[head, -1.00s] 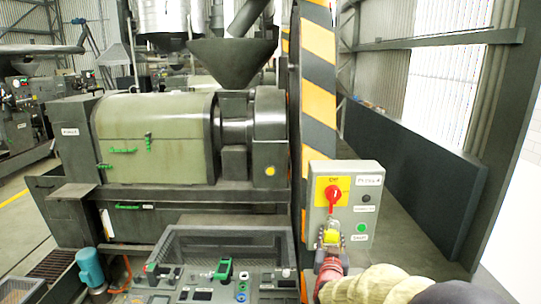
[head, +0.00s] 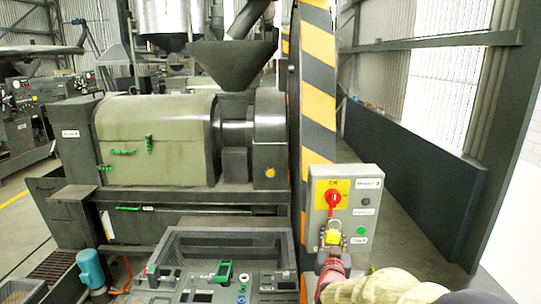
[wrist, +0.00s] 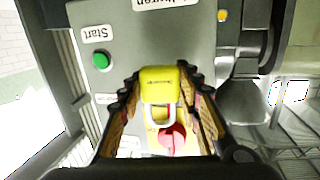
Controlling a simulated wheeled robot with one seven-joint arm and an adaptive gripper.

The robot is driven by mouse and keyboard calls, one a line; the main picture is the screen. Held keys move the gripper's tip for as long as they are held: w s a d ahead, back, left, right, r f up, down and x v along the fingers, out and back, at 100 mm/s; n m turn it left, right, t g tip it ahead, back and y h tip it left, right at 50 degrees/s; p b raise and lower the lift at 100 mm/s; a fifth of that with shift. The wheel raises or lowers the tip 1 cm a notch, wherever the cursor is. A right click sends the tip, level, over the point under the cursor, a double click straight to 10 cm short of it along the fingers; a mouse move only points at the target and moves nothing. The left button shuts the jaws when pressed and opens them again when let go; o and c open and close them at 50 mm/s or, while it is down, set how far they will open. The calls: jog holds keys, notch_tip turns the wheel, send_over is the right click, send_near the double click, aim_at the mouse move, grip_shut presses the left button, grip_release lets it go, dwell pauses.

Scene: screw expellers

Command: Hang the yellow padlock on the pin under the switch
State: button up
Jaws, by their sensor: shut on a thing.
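The yellow padlock (head: 333,238) is in front of the grey control box, just below the red rotary switch (head: 333,201). My gripper (head: 332,252) is shut on the padlock's body from below. In the wrist view, where the box's lettering is upside down, the padlock (wrist: 160,84) sits between both fingers of my gripper (wrist: 162,78). Its pale shackle (wrist: 160,118) points toward the red switch (wrist: 172,139) and overlaps it in the picture. The pin cannot be made out, so I cannot tell whether the shackle is around it.
The grey box (head: 371,184) carries a green start button (head: 361,230) and a dark button to the right of the switch. A striped yellow-black post (head: 318,130) stands close at its left. A console with several controls (head: 225,270) is at the lower left.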

aim_at(335, 233)
jog(key=shift+s+r+p, duration=0.3)
jog(key=shift+s+r, duration=0.1)
jog(key=shift+r, duration=0.25)
jog(key=shift+s+r+p, duration=0.3)
jog(key=shift+s+r, duration=0.1)
jog(key=shift+r, duration=0.25)
jog(key=shift+r, duration=0.1)
